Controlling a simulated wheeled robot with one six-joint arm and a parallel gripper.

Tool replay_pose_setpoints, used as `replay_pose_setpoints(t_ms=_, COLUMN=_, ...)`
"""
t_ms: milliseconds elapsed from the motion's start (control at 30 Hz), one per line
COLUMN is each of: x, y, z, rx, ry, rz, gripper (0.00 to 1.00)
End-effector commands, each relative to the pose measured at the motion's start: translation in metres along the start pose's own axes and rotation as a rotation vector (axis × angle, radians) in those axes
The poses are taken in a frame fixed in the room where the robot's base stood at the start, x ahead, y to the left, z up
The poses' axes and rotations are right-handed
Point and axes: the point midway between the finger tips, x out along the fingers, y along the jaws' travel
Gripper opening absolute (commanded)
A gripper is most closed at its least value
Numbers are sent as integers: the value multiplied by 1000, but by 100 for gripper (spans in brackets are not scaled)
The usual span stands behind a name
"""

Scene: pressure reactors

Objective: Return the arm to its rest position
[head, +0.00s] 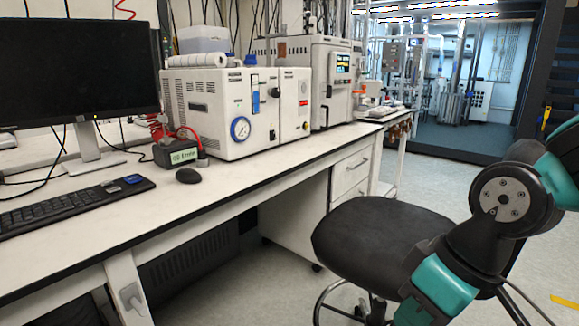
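My arm shows at the right edge of the head view, with black joints and teal covers. Its links stand in front of part of the black stool and the floor. My gripper is outside the picture, so I cannot see its fingers or whether it holds anything.
A long white bench (80,252) runs along the left, bearing a monitor (75,70), keyboard (70,207), mouse (188,175) and white reactor units (225,105). A black stool (370,245) stands close to my arm. Grey floor (440,180) is open beyond it.

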Motion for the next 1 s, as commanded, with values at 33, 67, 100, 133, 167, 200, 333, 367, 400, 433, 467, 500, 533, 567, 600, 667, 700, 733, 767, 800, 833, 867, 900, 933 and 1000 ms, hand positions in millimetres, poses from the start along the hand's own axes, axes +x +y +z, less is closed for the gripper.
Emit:
replay_pose_setpoints(t_ms=33, x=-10, y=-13, z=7, rx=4, ry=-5, rz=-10, gripper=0)
replay_pose_setpoints(t_ms=67, x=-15, y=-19, z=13, rx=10, ry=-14, rz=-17, gripper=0)
replay_pose_setpoints(t_ms=100, x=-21, y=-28, z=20, rx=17, ry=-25, rz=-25, gripper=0)
replay_pose_setpoints(t_ms=133, x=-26, y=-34, z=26, rx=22, ry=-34, rz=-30, gripper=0)
replay_pose_setpoints(t_ms=167, x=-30, y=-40, z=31, rx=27, ry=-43, rz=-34, gripper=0)
replay_pose_setpoints(t_ms=200, x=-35, y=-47, z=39, rx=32, ry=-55, rz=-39, gripper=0)
replay_pose_setpoints(t_ms=333, x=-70, y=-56, z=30, rx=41, ry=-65, rz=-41, gripper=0)
replay_pose_setpoints(t_ms=367, x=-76, y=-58, z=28, rx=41, ry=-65, rz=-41, gripper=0)
replay_pose_setpoints(t_ms=400, x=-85, y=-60, z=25, rx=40, ry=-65, rz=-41, gripper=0)
replay_pose_setpoints(t_ms=433, x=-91, y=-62, z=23, rx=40, ry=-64, rz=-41, gripper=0)
replay_pose_setpoints(t_ms=467, x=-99, y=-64, z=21, rx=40, ry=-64, rz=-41, gripper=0)
replay_pose_setpoints(t_ms=500, x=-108, y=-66, z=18, rx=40, ry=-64, rz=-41, gripper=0)
replay_pose_setpoints(t_ms=533, x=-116, y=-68, z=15, rx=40, ry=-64, rz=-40, gripper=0)
replay_pose_setpoints(t_ms=567, x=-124, y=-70, z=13, rx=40, ry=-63, rz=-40, gripper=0)
replay_pose_setpoints(t_ms=600, x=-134, y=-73, z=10, rx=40, ry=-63, rz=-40, gripper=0)
replay_pose_setpoints(t_ms=667, x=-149, y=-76, z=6, rx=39, ry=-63, rz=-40, gripper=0)
replay_pose_setpoints(t_ms=700, x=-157, y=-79, z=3, rx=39, ry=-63, rz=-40, gripper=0)
replay_pose_setpoints(t_ms=733, x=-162, y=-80, z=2, rx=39, ry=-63, rz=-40, gripper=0)
replay_pose_setpoints(t_ms=767, x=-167, y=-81, z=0, rx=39, ry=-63, rz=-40, gripper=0)
replay_pose_setpoints(t_ms=800, x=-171, y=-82, z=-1, rx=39, ry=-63, rz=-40, gripper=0)
replay_pose_setpoints(t_ms=833, x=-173, y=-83, z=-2, rx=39, ry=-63, rz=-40, gripper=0)
replay_pose_setpoints(t_ms=867, x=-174, y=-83, z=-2, rx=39, ry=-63, rz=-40, gripper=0)
replay_pose_setpoints(t_ms=900, x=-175, y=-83, z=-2, rx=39, ry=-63, rz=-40, gripper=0)
replay_pose_setpoints(t_ms=933, x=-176, y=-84, z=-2, rx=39, ry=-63, rz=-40, gripper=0)
replay_pose_setpoints(t_ms=1000, x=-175, y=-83, z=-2, rx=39, ry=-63, rz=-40, gripper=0)
